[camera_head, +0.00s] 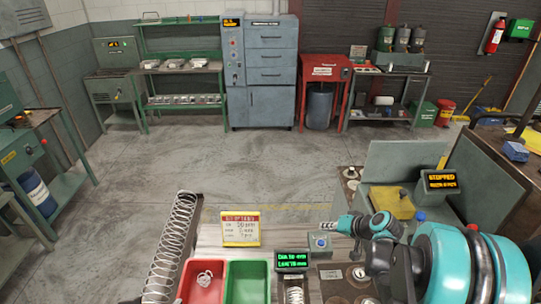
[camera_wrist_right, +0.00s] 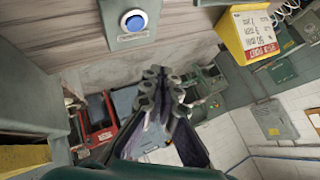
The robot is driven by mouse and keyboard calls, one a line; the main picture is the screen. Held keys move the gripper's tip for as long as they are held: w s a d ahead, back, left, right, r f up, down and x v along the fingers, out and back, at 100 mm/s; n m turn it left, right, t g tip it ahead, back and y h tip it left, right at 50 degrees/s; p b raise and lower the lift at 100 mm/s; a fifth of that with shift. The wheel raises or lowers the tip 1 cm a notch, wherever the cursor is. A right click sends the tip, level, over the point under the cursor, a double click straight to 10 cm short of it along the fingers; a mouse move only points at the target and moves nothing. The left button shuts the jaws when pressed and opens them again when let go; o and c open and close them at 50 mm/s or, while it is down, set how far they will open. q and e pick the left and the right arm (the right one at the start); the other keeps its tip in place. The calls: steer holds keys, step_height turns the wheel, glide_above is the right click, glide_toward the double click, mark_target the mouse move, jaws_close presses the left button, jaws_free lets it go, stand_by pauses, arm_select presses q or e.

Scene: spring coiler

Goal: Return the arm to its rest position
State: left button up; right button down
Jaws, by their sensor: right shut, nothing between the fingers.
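My right arm (camera_head: 450,262), teal and black, comes in from the lower right in the head view. Its gripper (camera_head: 328,227) points left above the workbench (camera_head: 280,222), near the blue-button box (camera_head: 320,242). In the right wrist view the fingers of the right gripper (camera_wrist_right: 158,76) are together with nothing between them. The blue button (camera_wrist_right: 133,20) shows above them there, apart from the fingertips. My left arm and gripper are not in view.
The bench holds a yellow-framed sign (camera_head: 240,228), a red bin (camera_head: 202,283) with a coiled piece inside, a green bin (camera_head: 247,283) and a green-lit display (camera_head: 292,260). A long spring (camera_head: 173,245) lies left. A "STOPPED" display (camera_head: 441,181) stands right. Open floor lies beyond.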

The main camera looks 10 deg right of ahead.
steer(key=s+a+n+h+b, duration=0.1)
steer(key=s+a+b, duration=0.1)
steer(key=s+a, duration=0.3)
steer(key=s+a+r+n+g+h+b, duration=0.1)
steer(key=s+a+n+b, duration=0.1)
steer(key=s+a, duration=0.3)
steer(key=s+a+n+h+b, duration=0.1)
steer(key=s+a+b, duration=0.1)
steer(key=s+a, duration=0.3)
steer(key=shift+s+a+r+g+b, duration=0.1)
steer(key=shift+s+a+g+b, duration=0.1)
steer(key=shift+s, duration=0.4)
steer(key=shift+s+a+r+g+b, duration=0.1)
steer(key=shift+s+a, duration=0.05)
steer(key=shift+s, duration=0.45)
steer(key=shift+s+n, duration=0.3)
steer(key=shift+s, duration=0.1)
